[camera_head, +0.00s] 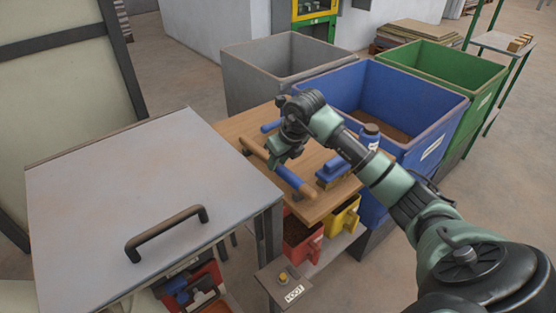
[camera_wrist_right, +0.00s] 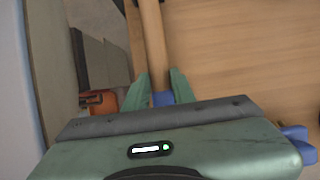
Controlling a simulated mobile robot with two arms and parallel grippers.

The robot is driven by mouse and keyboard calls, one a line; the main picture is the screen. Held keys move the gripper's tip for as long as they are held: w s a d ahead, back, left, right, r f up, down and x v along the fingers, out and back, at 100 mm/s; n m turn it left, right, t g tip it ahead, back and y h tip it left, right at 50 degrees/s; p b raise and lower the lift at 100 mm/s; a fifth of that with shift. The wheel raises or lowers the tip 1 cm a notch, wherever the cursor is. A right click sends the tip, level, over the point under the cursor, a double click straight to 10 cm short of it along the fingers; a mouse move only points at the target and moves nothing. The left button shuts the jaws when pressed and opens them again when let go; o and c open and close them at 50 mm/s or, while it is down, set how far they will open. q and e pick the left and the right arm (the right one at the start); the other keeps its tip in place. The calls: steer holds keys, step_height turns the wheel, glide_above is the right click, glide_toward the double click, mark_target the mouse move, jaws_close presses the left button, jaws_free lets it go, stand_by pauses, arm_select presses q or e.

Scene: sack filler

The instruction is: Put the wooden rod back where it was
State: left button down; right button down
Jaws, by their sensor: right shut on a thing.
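The wooden rod (camera_head: 254,151) has a blue section (camera_head: 291,178) near its front end. It is at the left edge of a small wooden table (camera_head: 328,206); I cannot tell whether it rests on the top or is held just above it. My right gripper (camera_head: 278,161) reaches down over the rod and is shut on it. In the right wrist view, the rod (camera_wrist_right: 153,45) runs up between the green fingers (camera_wrist_right: 159,93), with a blue part (camera_wrist_right: 162,99) between them. My left gripper is not in view.
A blue brush-like tool (camera_head: 332,172) and a blue bottle (camera_head: 370,136) stand on the table, right of the rod. A grey cabinet with a handle (camera_head: 166,232) is close on the left. Grey (camera_head: 250,72), blue (camera_head: 440,125) and green (camera_head: 470,70) bins stand behind.

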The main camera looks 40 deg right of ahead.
steer(key=shift+f+b, duration=0.4)
steer(key=shift+f, duration=0.05)
steer(key=c, duration=1.2)
jaws_free()
steer(key=shift+o, duration=0.2)
steer(key=shift+r, duration=0.1)
steer(key=shift+r+p, duration=0.3)
steer(key=shift+p, duration=0.05)
steer(key=v, duration=1.2)
steer(key=shift+r, duration=0.15)
